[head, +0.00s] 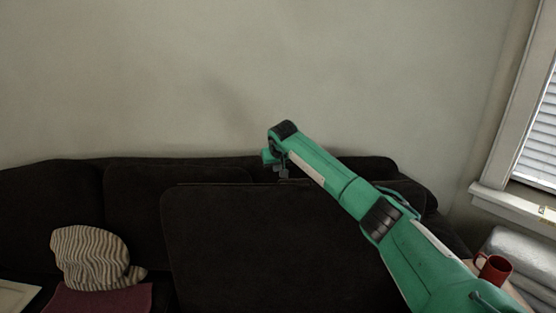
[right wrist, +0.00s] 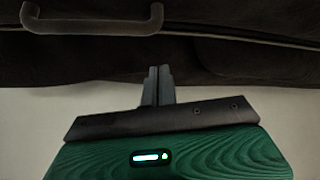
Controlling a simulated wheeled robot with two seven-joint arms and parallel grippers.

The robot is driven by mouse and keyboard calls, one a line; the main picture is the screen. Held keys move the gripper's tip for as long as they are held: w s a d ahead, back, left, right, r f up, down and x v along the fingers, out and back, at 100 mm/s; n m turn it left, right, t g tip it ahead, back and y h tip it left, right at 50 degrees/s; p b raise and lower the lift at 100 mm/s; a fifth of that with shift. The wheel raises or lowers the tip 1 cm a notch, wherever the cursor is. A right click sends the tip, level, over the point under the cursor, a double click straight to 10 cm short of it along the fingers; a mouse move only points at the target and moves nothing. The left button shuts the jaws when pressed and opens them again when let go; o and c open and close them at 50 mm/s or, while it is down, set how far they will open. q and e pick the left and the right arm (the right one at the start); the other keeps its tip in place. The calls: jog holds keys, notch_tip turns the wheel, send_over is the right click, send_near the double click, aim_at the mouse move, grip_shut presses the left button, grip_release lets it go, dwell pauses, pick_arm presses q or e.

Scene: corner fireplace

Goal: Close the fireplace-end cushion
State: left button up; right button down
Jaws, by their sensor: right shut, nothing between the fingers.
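The dark brown cushion (head: 255,245) stands raised like a lid on the sofa, in front of the backrest. Its broad face is toward me and its top edge has a thin seam. My right arm reaches over it from the lower right. My right gripper (head: 282,172) is at the cushion's top edge, shut and empty. In the right wrist view the closed fingers (right wrist: 157,84) point at a dark surface. A grey-brown handle (right wrist: 92,27) lies on the upper left there, apart from the fingers. Whether the fingers touch the cushion I cannot tell. My left gripper is out of view.
A striped pillow (head: 90,257) and a purple cloth (head: 98,299) lie on the sofa at left. A red mug (head: 494,269) stands at the right below the window sill (head: 510,204). The pale wall (head: 250,70) rises behind the sofa.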

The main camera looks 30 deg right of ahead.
jog(key=shift+s+a+f, duration=0.1)
jog(key=shift+s+a, duration=0.05)
jog(key=shift+s, duration=0.5)
jog(key=shift+s+a+f, duration=0.1)
jog(key=shift+s+a, duration=0.05)
jog(key=shift+s, duration=0.45)
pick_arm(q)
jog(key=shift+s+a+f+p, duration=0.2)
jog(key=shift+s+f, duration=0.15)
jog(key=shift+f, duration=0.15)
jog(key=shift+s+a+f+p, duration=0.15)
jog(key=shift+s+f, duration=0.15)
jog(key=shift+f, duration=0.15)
pick_arm(e)
jog(key=shift+s+a+f, duration=0.15)
jog(key=shift+s+a, duration=0.05)
jog(key=shift+s, duration=0.4)
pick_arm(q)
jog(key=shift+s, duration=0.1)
pick_arm(e)
jog(key=shift+s, duration=0.1)
